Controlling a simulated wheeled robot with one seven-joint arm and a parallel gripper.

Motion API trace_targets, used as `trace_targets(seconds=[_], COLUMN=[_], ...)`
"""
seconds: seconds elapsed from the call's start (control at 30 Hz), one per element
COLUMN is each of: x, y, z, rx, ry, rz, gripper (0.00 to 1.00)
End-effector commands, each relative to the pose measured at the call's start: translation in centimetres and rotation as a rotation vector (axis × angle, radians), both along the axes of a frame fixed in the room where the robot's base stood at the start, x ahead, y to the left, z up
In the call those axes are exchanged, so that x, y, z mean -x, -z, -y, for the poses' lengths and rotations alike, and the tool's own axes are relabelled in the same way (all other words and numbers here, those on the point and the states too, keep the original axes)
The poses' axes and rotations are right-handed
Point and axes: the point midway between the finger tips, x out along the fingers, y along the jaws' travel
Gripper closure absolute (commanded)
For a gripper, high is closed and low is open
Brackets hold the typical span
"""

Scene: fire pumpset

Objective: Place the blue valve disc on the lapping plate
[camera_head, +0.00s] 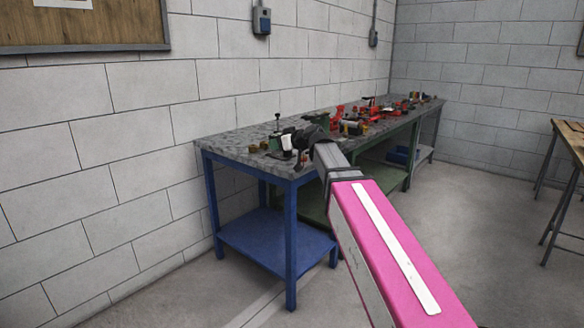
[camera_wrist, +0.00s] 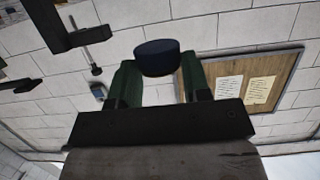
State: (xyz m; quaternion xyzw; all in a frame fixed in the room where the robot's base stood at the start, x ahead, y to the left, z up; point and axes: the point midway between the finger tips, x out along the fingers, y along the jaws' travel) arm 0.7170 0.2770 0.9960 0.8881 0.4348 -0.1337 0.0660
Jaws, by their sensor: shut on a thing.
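A dark blue disc (camera_wrist: 158,57), most likely the valve disc, sits between the green fingertips of my gripper (camera_wrist: 160,80) in the wrist view. The fingers are closed on its sides, and the wall is behind it. In the head view my gripper (camera_head: 300,141) is over the near end of the grey bench top (camera_head: 235,142). It is small and dark there, and I cannot make out the disc in it. I cannot pick out the lapping plate for certain in either view.
A thin black post (camera_head: 277,122) stands on the bench near my gripper. Several red and brass parts (camera_head: 385,107) crowd the bench farther back. A dark bracket-like object (camera_wrist: 65,38) is at upper left in the wrist view.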

Motion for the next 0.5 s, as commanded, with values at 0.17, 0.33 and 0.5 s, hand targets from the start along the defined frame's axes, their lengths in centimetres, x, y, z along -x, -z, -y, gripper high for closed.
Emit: trace_targets(seconds=[0.17,0.33,0.5], x=[0.0,-0.8,-3.6], y=[0.0,0.5,2.2], z=[0.0,0.4,1.9], rx=[0.0,0.0,0.0], ry=[0.001,0.003,0.004], rz=[-0.001,-0.002,-0.004], gripper=[0.86,0.86,0.86])
